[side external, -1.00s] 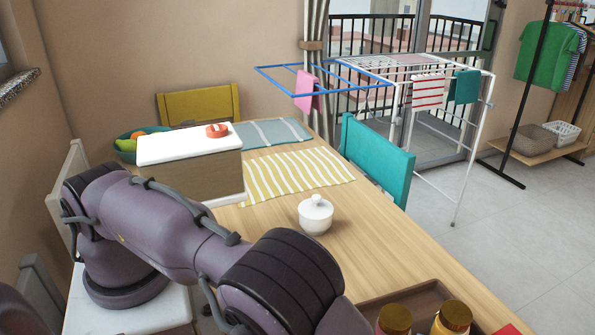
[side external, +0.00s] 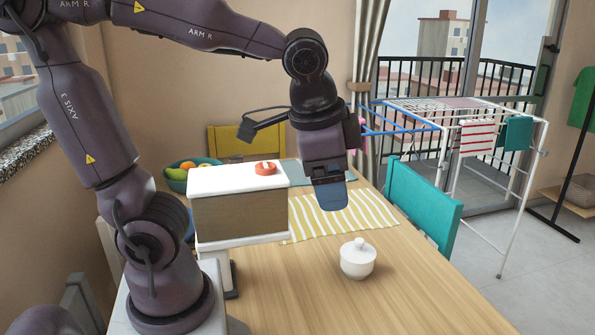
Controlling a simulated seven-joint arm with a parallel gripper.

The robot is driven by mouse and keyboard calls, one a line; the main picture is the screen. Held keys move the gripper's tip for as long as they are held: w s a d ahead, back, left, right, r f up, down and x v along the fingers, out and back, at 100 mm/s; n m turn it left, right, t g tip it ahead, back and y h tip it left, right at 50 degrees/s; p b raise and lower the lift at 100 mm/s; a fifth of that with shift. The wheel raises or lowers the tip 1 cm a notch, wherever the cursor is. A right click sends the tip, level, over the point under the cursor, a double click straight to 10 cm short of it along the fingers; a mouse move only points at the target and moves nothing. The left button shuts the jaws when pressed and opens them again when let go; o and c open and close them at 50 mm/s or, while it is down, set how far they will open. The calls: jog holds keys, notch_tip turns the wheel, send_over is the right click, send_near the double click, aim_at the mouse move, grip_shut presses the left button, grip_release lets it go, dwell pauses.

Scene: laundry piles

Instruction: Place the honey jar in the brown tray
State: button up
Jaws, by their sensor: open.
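My gripper (side external: 331,194) hangs from the raised arm with its fingers pointing down, above the far part of the table, in front of the yellow striped mat in the side external view. The fingers are seen edge-on and look empty; the gripper is open. The honey jar and the brown tray are outside the picture now. A second ago, a brown tray and two jars with yellowish lids showed at the bottom edge; which of them held honey cannot be told.
A white lidded bowl (side external: 358,259) stands on the wooden table (side external: 400,300). A white-topped box (side external: 240,216) with an orange-red ring (side external: 265,168) is left of the gripper. A fruit bowl (side external: 187,179) and teal chair (side external: 422,203) stand beyond. The table's front is clear.

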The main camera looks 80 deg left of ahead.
jog(key=s+n+t, duration=0.1)
jog(key=s+n+h, duration=0.1)
jog(key=s, duration=0.1)
jog(key=s+n+t, duration=0.1)
jog(key=shift+s+a+r+n+t, duration=0.3)
jog(key=shift+s+r+n, duration=0.05)
jog(key=shift+n, duration=0.05)
